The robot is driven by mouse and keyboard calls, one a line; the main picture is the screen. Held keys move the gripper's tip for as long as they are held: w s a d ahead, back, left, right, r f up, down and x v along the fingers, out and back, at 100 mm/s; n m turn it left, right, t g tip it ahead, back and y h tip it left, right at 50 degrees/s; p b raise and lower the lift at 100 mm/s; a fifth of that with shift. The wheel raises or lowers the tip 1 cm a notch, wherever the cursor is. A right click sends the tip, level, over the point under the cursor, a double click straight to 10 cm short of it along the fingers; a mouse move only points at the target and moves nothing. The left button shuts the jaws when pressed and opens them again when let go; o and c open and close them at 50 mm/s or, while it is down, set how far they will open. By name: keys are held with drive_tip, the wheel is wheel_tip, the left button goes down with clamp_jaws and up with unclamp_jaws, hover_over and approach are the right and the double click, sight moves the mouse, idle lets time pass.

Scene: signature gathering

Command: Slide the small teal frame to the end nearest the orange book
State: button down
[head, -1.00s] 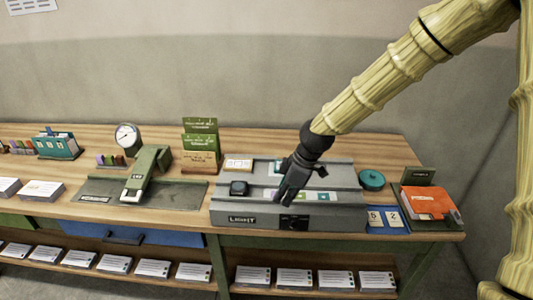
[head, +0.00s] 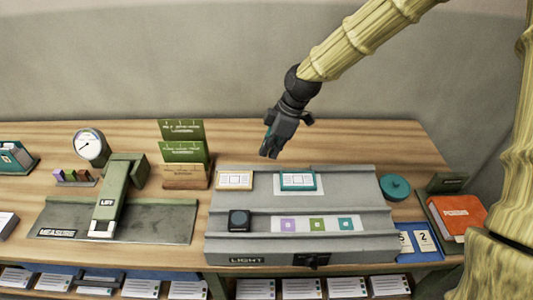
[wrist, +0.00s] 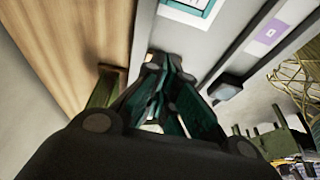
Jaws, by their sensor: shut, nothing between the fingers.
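The small teal frame (head: 298,181) lies on the back rail of the grey light unit (head: 225,222), near the middle of that rail, with a white card in it. Part of it shows at the top of the wrist view (wrist: 187,8).
An orange-edged frame (head: 235,180) sits on the same rail, left of the teal one. A dark knob block (head: 239,219) and a strip of coloured tiles (head: 316,225) lie in front. A teal round tin (head: 394,187) stands right of the unit. Green card holders (head: 182,150) stand behind left.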

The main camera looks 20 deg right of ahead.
drive_tip(key=x, duration=0.2)
drive_tip(key=p+x, duration=0.1)
drive_tip(key=x, duration=0.3)
drive_tip(key=shift+s+a+f+p, duration=0.15)
drive_tip(key=shift+s+a+p, duration=0.1)
drive_tip(key=shift+s+p, duration=0.1)
drive_tip(key=shift+s+a+f+p, duration=0.15)
drive_tip(key=shift+a+f+p, duration=0.05)
drive_tip(key=shift+f, duration=0.35)
drive_tip(key=shift+s+a+f+p, duration=0.15)
drive_tip(key=shift+a+f, duration=0.05)
drive_tip(key=shift+f, duration=0.3)
drive_tip(key=d, duration=0.1)
drive_tip(key=p, duration=0.1)
drive_tip(key=d, duration=0.1)
drive_tip(key=shift+s+d+f, duration=0.15)
drive_tip(key=shift+s+d, duration=0.1)
drive_tip(key=shift+d, duration=0.1)
drive_tip(key=shift+d+f+p, duration=0.1)
drive_tip(key=shift+d+p, duration=0.25)
drive_tip(key=shift+s+d, duration=0.1)
drive_tip(key=shift+d, duration=0.1)
drive_tip(key=shift+s, duration=0.2)
drive_tip(key=shift+w, duration=0.15)
